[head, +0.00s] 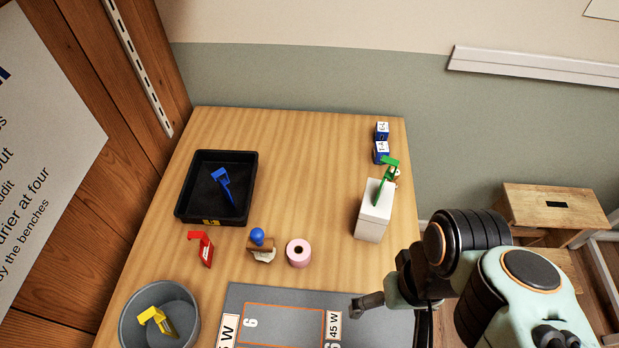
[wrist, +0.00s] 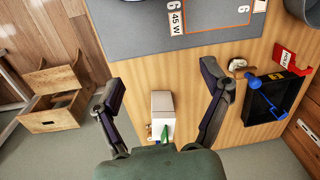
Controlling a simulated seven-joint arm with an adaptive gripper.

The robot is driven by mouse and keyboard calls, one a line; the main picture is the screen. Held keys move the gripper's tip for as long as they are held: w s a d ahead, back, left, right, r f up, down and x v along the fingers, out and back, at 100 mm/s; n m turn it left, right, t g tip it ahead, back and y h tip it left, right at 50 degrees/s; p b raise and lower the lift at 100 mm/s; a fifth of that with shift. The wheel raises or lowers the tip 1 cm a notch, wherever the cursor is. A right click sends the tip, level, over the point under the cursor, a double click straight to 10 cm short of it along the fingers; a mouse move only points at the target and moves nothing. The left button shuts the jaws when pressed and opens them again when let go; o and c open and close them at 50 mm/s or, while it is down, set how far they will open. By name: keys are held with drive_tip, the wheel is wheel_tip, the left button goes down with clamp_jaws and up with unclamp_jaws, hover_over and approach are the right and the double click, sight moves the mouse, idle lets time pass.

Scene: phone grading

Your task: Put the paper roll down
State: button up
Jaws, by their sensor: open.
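The paper roll is most likely the pink roll (head: 299,254) with a hole in its top. It stands upright on the wooden table in the head view, just behind the grey mat (head: 262,293). My gripper (head: 366,304) is low on the right of the head view, over the mat's right part, to the right of the roll and apart from it. I cannot make out the roll in the wrist view.
Beside the roll are a blue-knobbed stamp (head: 257,236) and a red clip-like item (head: 206,250). A black tray (head: 183,200) holds a blue item; a grey bowl (head: 127,318) holds a yellow one. A white box (head: 373,222) and blue cubes (head: 381,148) stand at the right. The table's middle is clear.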

drive_tip(key=m+t+y, duration=0.5)
drive_tip(key=m+y, duration=0.4)
drive_tip(key=m, duration=0.3)
hover_over(292, 249)
drive_tip(key=w+d, duration=0.2)
wheel_tip(292, 249, down, 7)
drive_tip(key=d+f+m, duration=0.1)
drive_tip(key=f+m, duration=0.2)
drive_tip(key=f+m+t+y, duration=0.1)
drive_tip(key=f+m, duration=0.3)
drive_tip(key=s+d+f+m+t, duration=0.1)
drive_tip(key=f+m, duration=0.2)
drive_tip(key=f, duration=0.1)
drive_tip(key=shift+s+d, duration=0.1)
drive_tip(key=shift+d, duration=0.25)
drive_tip(key=s+f+m, duration=0.1)
drive_tip(key=f+m, duration=0.1)
drive_tip(key=s+f+m, duration=0.2)
drive_tip(key=shift+s+f+t+y, duration=0.15)
drive_tip(key=shift+f+t+y, duration=0.1)
drive_tip(key=shift+t+y, duration=0.05)
drive_tip(key=shift+w+a+f, duration=0.15)
drive_tip(key=shift+w, duration=0.1)
drive_tip(key=x, duration=0.6)
drive_tip(key=c, duration=1.2)
